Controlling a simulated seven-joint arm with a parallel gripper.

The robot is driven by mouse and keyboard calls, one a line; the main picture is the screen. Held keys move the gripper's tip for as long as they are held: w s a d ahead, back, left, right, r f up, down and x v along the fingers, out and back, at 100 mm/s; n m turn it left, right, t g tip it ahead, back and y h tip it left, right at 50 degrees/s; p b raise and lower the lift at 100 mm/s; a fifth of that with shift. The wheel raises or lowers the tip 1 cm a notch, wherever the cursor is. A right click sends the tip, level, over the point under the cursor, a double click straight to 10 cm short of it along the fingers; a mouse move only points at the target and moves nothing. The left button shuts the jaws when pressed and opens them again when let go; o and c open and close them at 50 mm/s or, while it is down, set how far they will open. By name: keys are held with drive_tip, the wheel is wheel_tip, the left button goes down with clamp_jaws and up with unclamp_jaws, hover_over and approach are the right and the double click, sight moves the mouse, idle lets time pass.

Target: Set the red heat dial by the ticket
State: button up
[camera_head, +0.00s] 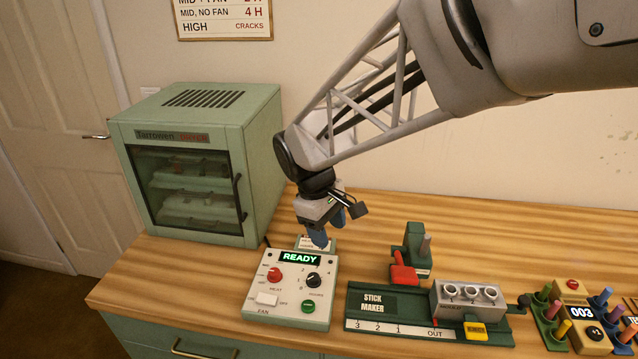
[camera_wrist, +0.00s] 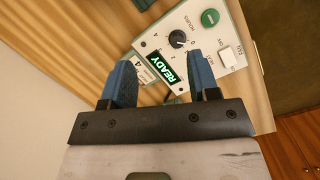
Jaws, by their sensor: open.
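The red heat dial (camera_head: 274,274) is at the left of a white control box, below its lit READY display (camera_head: 300,258). In the wrist view the dial is mostly hidden behind a finger. My gripper (camera_head: 319,238) is above the back edge of the box, pointing down, apart from the dial. In the wrist view its two blue fingers (camera_wrist: 160,75) are apart with nothing between them. The ticket (camera_head: 317,243) stands behind the box, partly hidden by my gripper; it also shows in the wrist view (camera_wrist: 146,72), where a 4 is readable.
The box also has a black hours dial (camera_head: 314,280), a green button (camera_head: 308,307) and a white fan switch (camera_head: 267,299). A green drying cabinet (camera_head: 190,165) stands behind left. The stick maker (camera_head: 374,303) is to the right. A wall chart (camera_head: 222,14) hangs above.

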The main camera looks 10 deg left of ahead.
sight(274, 271)
drive_tip(key=a+f+n+h, duration=0.1)
drive_tip(key=a+f, duration=0.3)
drive_tip(key=a, duration=0.4)
drive_tip(key=w+a+f+n+h, duration=0.1)
drive_tip(key=a+f+n, duration=0.3)
drive_tip(key=a, duration=0.4)
drive_tip(key=shift+a+n, duration=0.25)
drive_tip(key=shift+n, duration=0.05)
drive_tip(key=shift+f, duration=0.15)
drive_tip(key=shift+x, duration=3.85)
drive_tip(key=c, duration=0.9)
